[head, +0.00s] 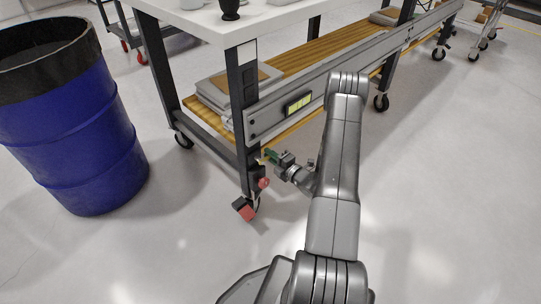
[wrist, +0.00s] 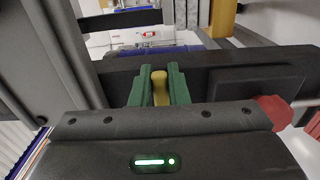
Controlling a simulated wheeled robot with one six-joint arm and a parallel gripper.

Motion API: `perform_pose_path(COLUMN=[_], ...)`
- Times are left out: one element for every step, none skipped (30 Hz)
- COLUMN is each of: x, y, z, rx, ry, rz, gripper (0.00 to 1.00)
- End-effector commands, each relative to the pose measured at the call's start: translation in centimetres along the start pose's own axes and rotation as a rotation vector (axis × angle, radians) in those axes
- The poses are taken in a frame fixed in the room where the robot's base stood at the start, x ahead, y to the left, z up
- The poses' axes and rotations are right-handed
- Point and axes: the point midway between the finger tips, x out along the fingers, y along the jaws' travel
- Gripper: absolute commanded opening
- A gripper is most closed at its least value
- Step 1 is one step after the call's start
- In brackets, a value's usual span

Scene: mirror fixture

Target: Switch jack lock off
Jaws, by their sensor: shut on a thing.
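My gripper (head: 270,156) is at the near leg of the workbench, just above the caster. In the wrist view its two green fingers (wrist: 159,76) are closed around a small yellow lever (wrist: 159,92), one finger on each side. I take this lever to be the jack lock. Its lower part is hidden behind my gripper body. In the head view, only a bit of yellow shows by the fingertips. A red knob (head: 264,183) is on the leg just below my gripper; it also shows at the right in the wrist view (wrist: 276,112).
The workbench (head: 262,24) has a white top and a yellow wooden lower shelf (head: 300,55). A grey side rail (head: 340,70) runs close beside my arm. A red caster part (head: 245,208) is at the leg's foot. A blue barrel (head: 80,130) stands left; floor at right is clear.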

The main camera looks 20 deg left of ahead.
Motion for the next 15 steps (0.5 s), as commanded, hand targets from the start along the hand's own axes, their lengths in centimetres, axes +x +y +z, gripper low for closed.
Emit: perform_pose_path(x=[-0.06, -0.06, -0.06, -0.06, -0.06, -0.06, -0.06, -0.06, -0.06, -0.07, -0.07, -0.07, -0.07, -0.07, -0.07], y=[-0.14, -0.15, -0.16, -0.16, -0.17, -0.17, -0.18, -0.18, -0.19, -0.19, -0.19, -0.20, -0.20, -0.20, -0.19], z=[-0.03, -0.03, -0.03, -0.03, -0.03, -0.03, -0.03, -0.04, -0.04, -0.04, -0.04, -0.04, -0.04, -0.04, -0.04], rx=[0.007, 0.009, 0.010, 0.011, 0.012, 0.012, 0.012, 0.012, 0.012, 0.012, 0.012, 0.012, 0.012, 0.012, 0.012], ry=[0.000, 0.000, 0.000, -0.001, -0.001, -0.001, -0.001, -0.001, -0.001, -0.001, -0.001, -0.001, -0.001, -0.001, -0.001], rz=[-0.002, -0.002, -0.002, -0.003, -0.003, -0.003, -0.003, -0.003, -0.003, -0.003, -0.003, -0.003, -0.003, -0.003, -0.003], gripper=[0.00, 0.00, 0.00, 0.00, 0.00, 0.00, 0.00, 0.00, 0.00, 0.00, 0.00, 0.00, 0.17, 0.23, 0.30])
